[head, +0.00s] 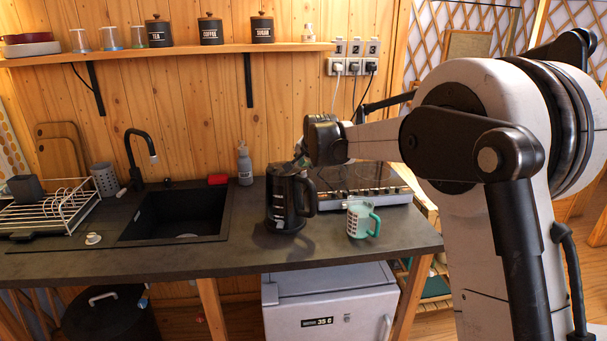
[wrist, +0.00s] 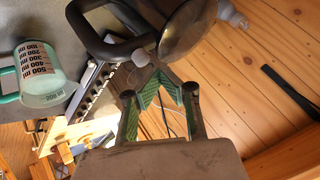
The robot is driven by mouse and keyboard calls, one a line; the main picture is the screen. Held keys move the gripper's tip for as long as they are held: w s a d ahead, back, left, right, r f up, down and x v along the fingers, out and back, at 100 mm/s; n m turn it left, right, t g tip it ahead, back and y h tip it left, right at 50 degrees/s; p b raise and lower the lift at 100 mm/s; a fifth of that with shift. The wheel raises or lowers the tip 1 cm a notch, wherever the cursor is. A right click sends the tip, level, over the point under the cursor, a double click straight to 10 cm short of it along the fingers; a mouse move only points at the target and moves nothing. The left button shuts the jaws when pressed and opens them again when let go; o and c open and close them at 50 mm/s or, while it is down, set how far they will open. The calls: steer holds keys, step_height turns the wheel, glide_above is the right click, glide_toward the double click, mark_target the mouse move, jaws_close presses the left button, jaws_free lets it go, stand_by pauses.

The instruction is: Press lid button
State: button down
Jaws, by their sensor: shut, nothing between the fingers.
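A black kettle (head: 284,204) stands on the dark countertop, its handle on the right. In the wrist view its round dark lid (wrist: 187,30) is at the top, with the black handle (wrist: 95,35) to the left. A small grey round knob (wrist: 141,58), seemingly the lid button, sits between handle and lid. My gripper (head: 301,162) is just above the kettle's top. In the wrist view my gripper's green-padded fingers (wrist: 158,74) are shut and empty, with their tips close to the knob. I cannot tell whether they touch it.
A measuring cup with a green handle (head: 360,220) stands right of the kettle, near the counter's front edge. A hob (head: 355,180) lies behind it. The sink (head: 175,215) and dish rack (head: 60,208) are to the left. A shelf (head: 180,51) with canisters runs above.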

mark_target(304, 173)
steer(key=shift+f, duration=0.15)
steer(key=shift+f+b, duration=0.3)
steer(key=shift+b, duration=0.1)
steer(key=shift+f+b, duration=0.35)
steer(key=shift+f, duration=0.1)
stand_by(1.0)
stand_by(0.3)
steer(key=shift+r+p, duration=0.45)
steer(key=shift+r, duration=0.5)
steer(key=shift+r+p, duration=1.15)
steer(key=shift+r, duration=1.35)
